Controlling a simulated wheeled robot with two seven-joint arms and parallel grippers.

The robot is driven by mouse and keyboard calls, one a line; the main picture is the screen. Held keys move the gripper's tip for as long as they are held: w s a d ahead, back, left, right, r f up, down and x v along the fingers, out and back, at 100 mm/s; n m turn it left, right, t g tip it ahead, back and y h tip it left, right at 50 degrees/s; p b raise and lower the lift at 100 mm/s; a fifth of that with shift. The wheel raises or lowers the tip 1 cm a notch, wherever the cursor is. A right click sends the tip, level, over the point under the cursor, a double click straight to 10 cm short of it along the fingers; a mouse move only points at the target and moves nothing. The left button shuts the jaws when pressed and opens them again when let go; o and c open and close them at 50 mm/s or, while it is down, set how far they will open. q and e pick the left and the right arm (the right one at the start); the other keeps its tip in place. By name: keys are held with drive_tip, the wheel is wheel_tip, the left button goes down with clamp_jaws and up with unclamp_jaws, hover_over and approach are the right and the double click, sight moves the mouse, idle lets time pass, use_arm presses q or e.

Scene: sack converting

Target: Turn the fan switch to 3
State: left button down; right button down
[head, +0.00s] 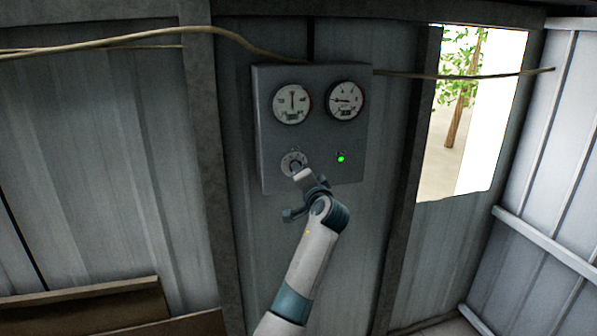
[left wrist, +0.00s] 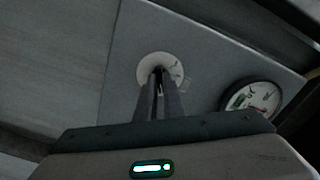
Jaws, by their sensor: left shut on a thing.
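The fan switch (head: 292,160) is a round pale dial at the lower left of a grey control box (head: 320,136) on the wall. In the left wrist view the switch's dial (left wrist: 158,67) has a dark knob at its centre. My left gripper (head: 297,171) reaches the switch from below. In the left wrist view its two fingers (left wrist: 159,78) are close together on the knob. The fingers and arm hide part of the dial, and I cannot read which number the knob points to. My right gripper is not in view.
Two gauges, a left one (head: 292,104) and a right one (head: 345,100), sit above the switch. A green lamp (head: 341,159) glows to its right. A cable (head: 240,39) crosses the wall. A window opening (head: 480,120) is at the right, and boards (head: 90,305) are at the lower left.

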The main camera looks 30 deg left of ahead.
use_arm(q)
drive_tip(key=shift+f, duration=0.15)
drive_tip(key=c, duration=1.9)
unclamp_jaws()
drive_tip(key=shift+o, duration=0.2)
drive_tip(key=shift+d, duration=0.1)
drive_tip(key=b+v, duration=0.6)
drive_tip(key=v, duration=1.1)
drive_tip(key=shift+d, duration=0.2)
